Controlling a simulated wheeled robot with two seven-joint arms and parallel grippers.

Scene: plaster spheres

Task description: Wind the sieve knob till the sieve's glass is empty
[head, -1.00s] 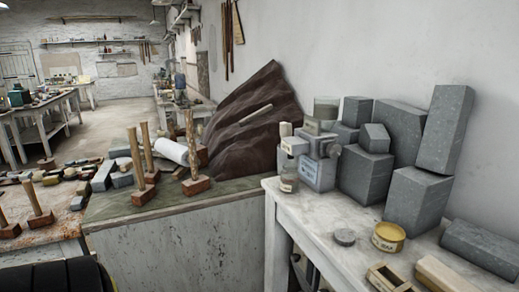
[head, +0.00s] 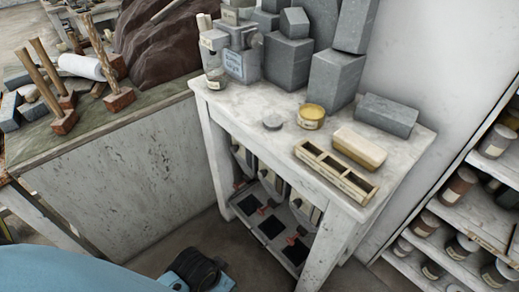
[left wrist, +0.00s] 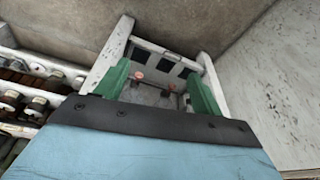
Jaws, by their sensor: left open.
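The sieve (head: 241,66) is a grey box with a pale blue label, at the back left of the white table. A round grey part that looks like its knob (head: 256,40) sits on its right side. A small labelled glass (head: 217,79) stands at its left; its fill is too small to tell. My left gripper shows in the left wrist view (left wrist: 161,92), its green fingers spread with nothing between them. My left arm is low at the bottom left of the head view, well below the sieve and tabletop. My right gripper is not in view.
The white table (head: 235,103) also bears grey blocks (head: 334,80), a yellow tin (head: 311,115), a grey disc (head: 272,122) and a compartmented wooden box (head: 335,171). Its low shelf holds dark trays. A bench (head: 120,115) adjoins left; shelves of jars (head: 455,190) stand right.

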